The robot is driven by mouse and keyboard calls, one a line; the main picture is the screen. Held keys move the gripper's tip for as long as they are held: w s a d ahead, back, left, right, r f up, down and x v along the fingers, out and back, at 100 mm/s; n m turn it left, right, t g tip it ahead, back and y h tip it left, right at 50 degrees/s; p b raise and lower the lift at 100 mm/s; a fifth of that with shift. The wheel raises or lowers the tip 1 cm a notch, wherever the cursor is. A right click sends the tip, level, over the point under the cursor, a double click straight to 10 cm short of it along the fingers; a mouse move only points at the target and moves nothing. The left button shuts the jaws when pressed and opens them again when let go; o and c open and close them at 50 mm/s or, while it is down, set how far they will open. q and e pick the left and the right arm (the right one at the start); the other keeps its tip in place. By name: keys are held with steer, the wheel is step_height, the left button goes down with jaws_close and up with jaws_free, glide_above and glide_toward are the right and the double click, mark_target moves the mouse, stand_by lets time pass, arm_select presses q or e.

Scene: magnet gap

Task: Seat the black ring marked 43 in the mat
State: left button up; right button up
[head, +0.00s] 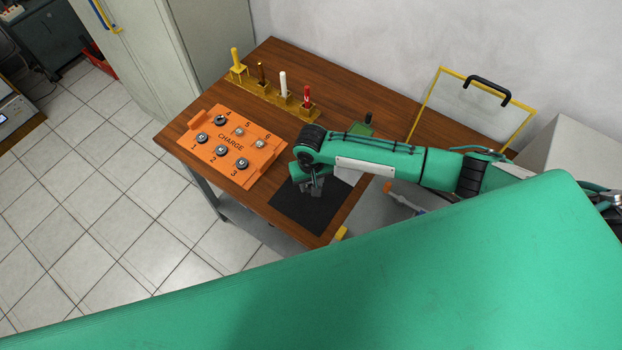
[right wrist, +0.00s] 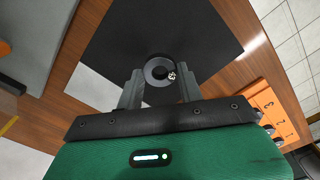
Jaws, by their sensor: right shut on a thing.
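The black ring (right wrist: 150,76), with a light marking that looks like 43, sits between the fingers of my right gripper (right wrist: 160,84) in the right wrist view. The fingers are shut on it. The dark square mat (right wrist: 205,28) lies behind the ring in that view. In the head view the mat (head: 290,212) lies at the table's near corner, with my right gripper (head: 313,188) over its upper part. The ring is hidden there by the gripper. I cannot tell whether the ring touches the mat. My left gripper is not in view.
An orange CHARGE block (head: 258,170) with numbered places and several round parts stands left of the mat. Behind it is a yellow rack (head: 268,101) with upright tools. A yellow-framed clear panel (head: 462,110) stands at the back right. The table (head: 350,100) has bare wood at the back.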

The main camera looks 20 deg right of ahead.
steer(key=shift+f+b, duration=0.65)
steer(key=shift+f, duration=1.3)
steer(key=shift+f, duration=0.15)
steer(key=o, duration=1)
steer(key=c, duration=0.5)
